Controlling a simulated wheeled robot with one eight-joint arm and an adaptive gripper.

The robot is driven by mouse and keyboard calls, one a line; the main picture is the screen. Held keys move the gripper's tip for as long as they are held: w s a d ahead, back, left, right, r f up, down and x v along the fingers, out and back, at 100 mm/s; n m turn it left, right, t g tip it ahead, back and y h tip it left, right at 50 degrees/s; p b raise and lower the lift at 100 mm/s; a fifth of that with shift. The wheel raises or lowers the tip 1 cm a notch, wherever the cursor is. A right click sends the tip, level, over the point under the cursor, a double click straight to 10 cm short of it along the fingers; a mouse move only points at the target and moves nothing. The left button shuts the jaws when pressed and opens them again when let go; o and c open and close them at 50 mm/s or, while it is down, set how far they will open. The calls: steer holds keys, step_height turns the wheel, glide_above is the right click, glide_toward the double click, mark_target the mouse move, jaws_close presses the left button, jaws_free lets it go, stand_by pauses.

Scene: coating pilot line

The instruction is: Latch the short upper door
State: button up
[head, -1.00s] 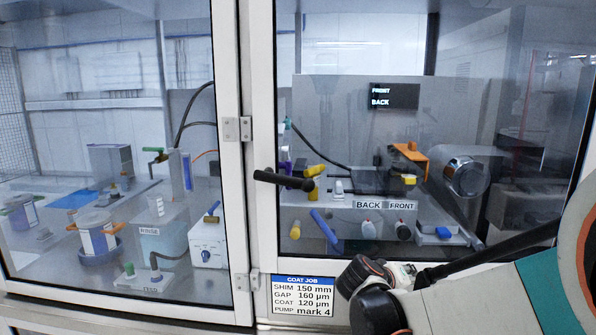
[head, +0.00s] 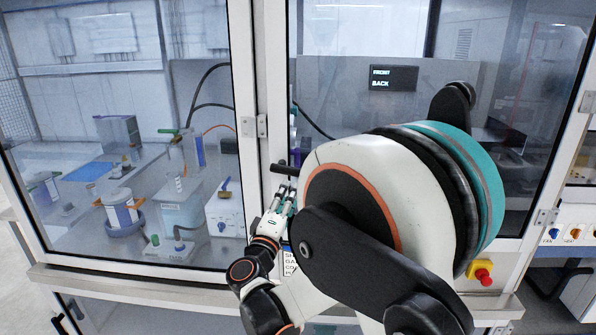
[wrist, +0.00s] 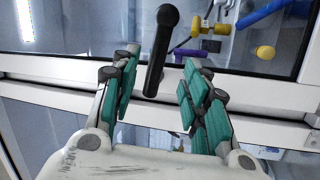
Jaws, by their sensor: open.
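The right glazed upper door (head: 275,60) stands in its white frame, with no clear gap that I can see in the head view. Its black lever handle (head: 284,170) sits on the left upright and lies roughly level. The handle also shows in the wrist view (wrist: 162,45), reaching down between the finger pads. My gripper (head: 282,203) is just below the handle in the head view. In the wrist view my gripper (wrist: 155,78) is open, with teal pads on either side of the handle and space on both sides. My arm hides most of the door's lower half.
A job label (head: 290,262) is partly covered by my arm. A red stop button (head: 481,275) is at lower right. Bottles and tools stand behind the glass.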

mark_target(281, 168)
steer(key=p+x, duration=0.1)
steer(key=x, duration=1)
steer(key=shift+w, duration=0.1)
jaws_close()
